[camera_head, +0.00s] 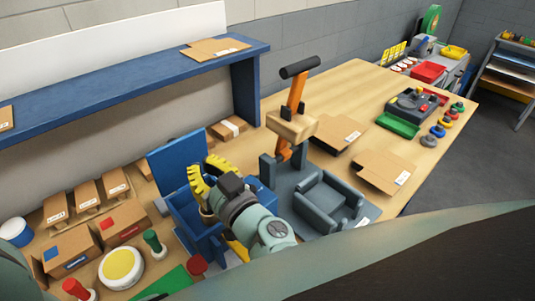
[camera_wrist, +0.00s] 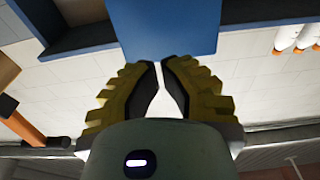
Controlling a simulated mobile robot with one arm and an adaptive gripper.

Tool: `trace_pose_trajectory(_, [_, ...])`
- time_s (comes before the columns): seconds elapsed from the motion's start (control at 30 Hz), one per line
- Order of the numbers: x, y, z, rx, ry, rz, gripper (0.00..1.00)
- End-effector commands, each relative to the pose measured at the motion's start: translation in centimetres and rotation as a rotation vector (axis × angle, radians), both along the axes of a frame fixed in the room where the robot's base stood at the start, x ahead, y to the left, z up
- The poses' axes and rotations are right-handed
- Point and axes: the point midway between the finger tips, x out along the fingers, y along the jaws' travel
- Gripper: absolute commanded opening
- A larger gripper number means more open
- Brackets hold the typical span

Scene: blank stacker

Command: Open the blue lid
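The blue lid (camera_head: 176,160) stands raised, nearly upright, at the back of the blue box (camera_head: 190,215) in the head view. My gripper (camera_head: 204,166) is over the box, just right of and in front of the lid. Its yellow fingers point up with a narrow gap between them, and nothing shows held. In the wrist view, the fingertips of my gripper (camera_wrist: 157,62) are close together but apart, with a blue panel (camera_wrist: 165,25) beyond them that looks like the lid. I cannot tell whether they touch it. My wrist hides part of the box.
A blue shelf (camera_head: 120,88) runs behind the lid. Cardboard boxes (camera_head: 70,250), a yellow-topped round button (camera_head: 121,267) and a green-knobbed piece (camera_head: 153,240) stand left of the box. A grey fixture with an orange lever (camera_head: 296,95) stands to the right.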

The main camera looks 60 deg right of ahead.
Motion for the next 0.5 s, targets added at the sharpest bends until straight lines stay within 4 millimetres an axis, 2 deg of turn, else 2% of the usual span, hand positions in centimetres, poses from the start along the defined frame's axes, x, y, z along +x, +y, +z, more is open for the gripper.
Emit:
trace_pose_trajectory(0.03, [1.1,-0.1,0.5,-0.004,-0.004,0.009,0.00])
trace_pose_trajectory(0.2, [3.7,-0.7,0.7,-0.002,-0.004,0.007,0.00])
trace_pose_trajectory(0.33, [4.9,-1.0,0.7,-0.001,-0.001,0.007,0.00])
trace_pose_trajectory(0.5, [5.4,-1.1,0.6,0.000,-0.001,0.005,0.00])
